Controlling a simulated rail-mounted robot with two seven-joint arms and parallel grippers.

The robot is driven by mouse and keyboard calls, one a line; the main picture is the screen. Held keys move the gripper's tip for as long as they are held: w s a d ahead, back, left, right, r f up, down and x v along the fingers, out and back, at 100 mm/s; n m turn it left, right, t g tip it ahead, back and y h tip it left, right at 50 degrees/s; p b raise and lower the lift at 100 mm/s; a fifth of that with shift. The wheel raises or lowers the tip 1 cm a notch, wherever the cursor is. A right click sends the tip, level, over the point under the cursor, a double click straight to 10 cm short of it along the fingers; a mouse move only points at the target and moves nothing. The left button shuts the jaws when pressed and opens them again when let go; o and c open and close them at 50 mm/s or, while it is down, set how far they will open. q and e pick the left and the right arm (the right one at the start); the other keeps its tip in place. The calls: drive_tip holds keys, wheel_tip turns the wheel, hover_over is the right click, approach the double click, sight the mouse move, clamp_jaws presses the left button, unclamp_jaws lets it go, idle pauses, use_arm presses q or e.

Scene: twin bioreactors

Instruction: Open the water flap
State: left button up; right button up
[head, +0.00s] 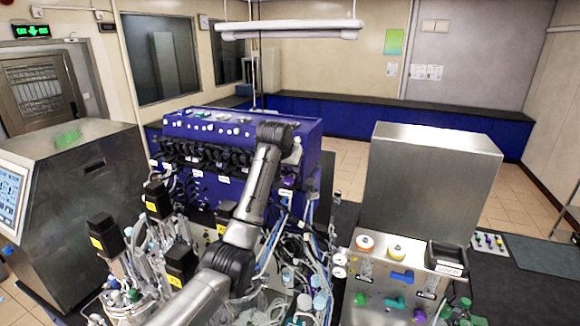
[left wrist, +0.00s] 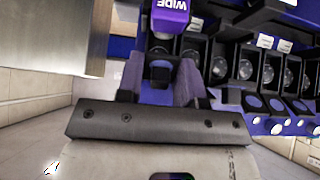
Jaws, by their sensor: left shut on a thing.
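The blue cabinet (head: 240,125) carries a row of black pump heads (head: 200,150) across its front. In the left wrist view the heads show as black housings with round fronts (left wrist: 243,68), running off to the right. My left arm reaches across to the right end of this row. I cannot read which head is the water one, nor tell how far any flap is open. My right gripper is not in view.
Glass vessels with black motors (head: 157,198), tubing and cables crowd the space below my left arm. A steel box (head: 428,185) and a panel with gauges and coloured knobs (head: 400,268) stand at the right. A large steel cabinet (head: 85,195) stands at the left.

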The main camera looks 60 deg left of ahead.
use_arm(q)
drive_tip(key=g+h, duration=0.1)
drive_tip(key=g, duration=0.1)
drive_tip(key=r+g+h, duration=0.1)
drive_tip(key=g, duration=0.1)
drive_tip(key=shift+h, duration=0.3)
drive_tip(key=shift+w+f, duration=0.1)
idle(0.4)
drive_tip(key=shift+a, duration=0.1)
drive_tip(key=o, duration=0.6)
drive_tip(key=v, duration=1.3)
drive_tip(key=shift+w+a+r, duration=0.1)
drive_tip(key=shift+w+r, duration=0.05)
drive_tip(key=shift+r, duration=0.3)
